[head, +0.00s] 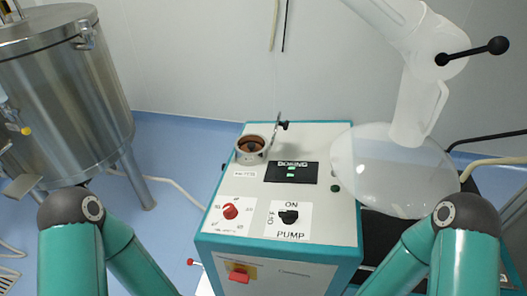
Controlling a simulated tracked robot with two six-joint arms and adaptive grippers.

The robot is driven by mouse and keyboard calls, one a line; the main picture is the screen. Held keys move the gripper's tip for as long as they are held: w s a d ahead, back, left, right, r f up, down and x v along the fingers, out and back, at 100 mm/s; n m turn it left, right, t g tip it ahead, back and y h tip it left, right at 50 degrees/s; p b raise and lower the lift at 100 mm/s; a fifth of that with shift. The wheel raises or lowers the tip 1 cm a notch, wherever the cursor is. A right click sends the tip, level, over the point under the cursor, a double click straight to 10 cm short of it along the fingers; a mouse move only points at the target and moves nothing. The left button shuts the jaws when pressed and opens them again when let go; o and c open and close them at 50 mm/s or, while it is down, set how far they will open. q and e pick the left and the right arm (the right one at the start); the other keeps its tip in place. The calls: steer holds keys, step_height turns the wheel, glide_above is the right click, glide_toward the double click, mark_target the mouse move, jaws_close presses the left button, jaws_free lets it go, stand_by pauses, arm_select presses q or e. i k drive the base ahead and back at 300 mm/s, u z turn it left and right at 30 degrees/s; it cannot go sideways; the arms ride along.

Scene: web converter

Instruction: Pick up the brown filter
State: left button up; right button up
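The brown filter (251,144) appears as a small brown, round piece inside a short light-grey ring holder on top of the teal-edged machine, at its back left. Its lower part is hidden by the holder's wall. My two teal arms come in at the lower left and lower right, with their dark elbow joints in view. Both forearms run out of the bottom of the picture, so neither gripper shows. No gripper is seen at the filter.
The machine's pale top (240,187) carries a red knob (230,211), a black pump switch (289,216) and a dark display (291,172). A steel tank (62,95) stands at left. Blue floor lies between tank and machine.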

mark_target(251, 147)
steer(key=u, duration=1.1)
steer(key=i, duration=0.15)
steer(key=z, duration=2.75)
steer(key=k, duration=2.15)
steer(key=u, duration=3.15)
steer(key=k, duration=0.05)
steer(key=z, duration=1.7)
steer(key=i, duration=1)
steer(key=z, duration=0.05)
